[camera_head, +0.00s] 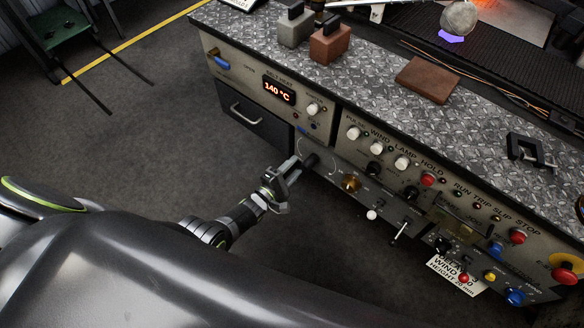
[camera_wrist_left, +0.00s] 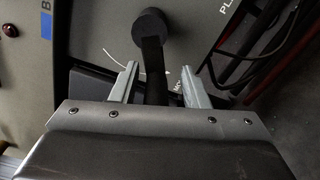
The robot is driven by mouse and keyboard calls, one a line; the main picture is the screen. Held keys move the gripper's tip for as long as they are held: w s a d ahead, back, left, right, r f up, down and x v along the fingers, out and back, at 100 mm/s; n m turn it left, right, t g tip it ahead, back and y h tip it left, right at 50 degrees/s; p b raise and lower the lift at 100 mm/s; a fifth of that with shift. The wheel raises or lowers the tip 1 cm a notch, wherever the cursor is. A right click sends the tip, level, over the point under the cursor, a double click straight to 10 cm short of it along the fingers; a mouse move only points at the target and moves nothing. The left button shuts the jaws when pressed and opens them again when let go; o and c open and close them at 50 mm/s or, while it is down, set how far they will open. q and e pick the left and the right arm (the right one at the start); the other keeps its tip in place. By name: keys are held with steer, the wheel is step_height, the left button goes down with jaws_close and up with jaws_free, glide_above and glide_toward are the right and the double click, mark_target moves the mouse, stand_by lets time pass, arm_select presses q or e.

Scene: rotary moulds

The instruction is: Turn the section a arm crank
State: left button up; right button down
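The crank I take for the section a arm crank is a dark part on the front of the control panel (camera_head: 312,160), at the lower left of the knobs. In the left wrist view the black crank (camera_wrist_left: 151,28) shows a round end at the top and a bar running down from it. My left gripper (camera_head: 291,172) is close in front of the crank. In the left wrist view the left gripper's fingers (camera_wrist_left: 159,70) stand apart, with the bar between them and gaps showing. The bar's lower end is hidden behind the gripper body. My right gripper is in neither view.
A brass knob (camera_head: 350,183) and a white-tipped lever (camera_head: 371,214) are right of the crank. A drawer with a handle (camera_head: 246,113) is to its left. Blocks and a clamp (camera_head: 530,150) lie on the bench top. Open floor lies left of the bench.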

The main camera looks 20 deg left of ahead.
arm_select(q)
steer(key=shift+a+r, duration=0.1)
steer(key=shift+a, duration=0.05)
steer(key=shift+s+a, duration=0.1)
steer(key=shift+s, duration=0.15)
steer(key=p+v, duration=0.3)
steer(key=v, duration=1.3)
steer(key=shift+s+p, duration=0.3)
steer(key=shift+s, duration=0.1)
